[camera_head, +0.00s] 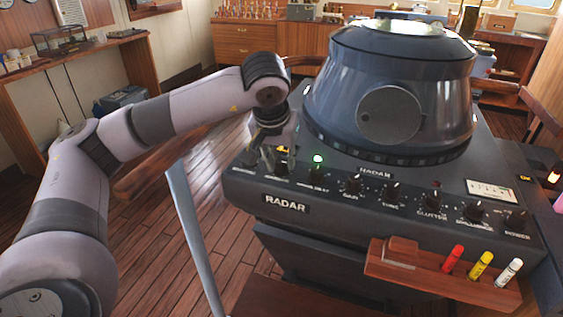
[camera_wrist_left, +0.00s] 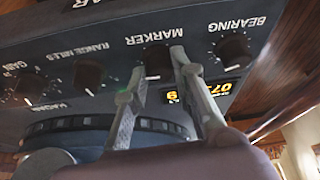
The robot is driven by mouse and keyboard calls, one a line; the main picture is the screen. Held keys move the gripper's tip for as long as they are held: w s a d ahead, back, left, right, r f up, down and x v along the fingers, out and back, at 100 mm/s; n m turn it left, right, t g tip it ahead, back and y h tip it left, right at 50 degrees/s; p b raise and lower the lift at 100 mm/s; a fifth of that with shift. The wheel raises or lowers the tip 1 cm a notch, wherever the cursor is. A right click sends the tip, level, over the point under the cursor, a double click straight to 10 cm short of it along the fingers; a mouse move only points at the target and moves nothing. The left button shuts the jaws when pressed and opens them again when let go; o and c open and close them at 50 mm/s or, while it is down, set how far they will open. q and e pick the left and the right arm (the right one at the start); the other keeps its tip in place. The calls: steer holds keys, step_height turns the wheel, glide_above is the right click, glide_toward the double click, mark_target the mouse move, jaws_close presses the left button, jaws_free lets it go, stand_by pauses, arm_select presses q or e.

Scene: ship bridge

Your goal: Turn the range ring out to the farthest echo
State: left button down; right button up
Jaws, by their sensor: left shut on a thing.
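The radar console's MARKER knob (camera_wrist_left: 157,60) is a dark round knob on the sloping panel, its label upside down in the left wrist view. My left gripper (camera_wrist_left: 158,68) is shut on it, one finger on each side. In the head view my left gripper (camera_head: 269,155) is at the panel's left end and hides the knob. An amber number display (camera_wrist_left: 200,92) shows beside the fingers, partly covered by one. The radar screen (camera_head: 405,27) on top of the hood is seen at a steep slant, so its range ring and echoes cannot be made out.
The BEARING knob (camera_wrist_left: 233,50) and RANGE MILES knob (camera_wrist_left: 89,75) flank the held knob. A green lamp (camera_head: 318,160) glows on the panel (camera_head: 300,185). A wooden rack (camera_head: 440,283) with red, yellow and white pens hangs at the front. A wooden rail runs behind my arm.

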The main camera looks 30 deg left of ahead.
arm_select(q)
steer(key=shift+a+m, duration=0.1)
steer(key=shift+m, duration=0.4)
steer(key=shift+h, duration=0.3)
steer(key=c, duration=1.4)
jaws_free()
steer(key=shift+o, duration=0.2)
steer(key=v, duration=1.2)
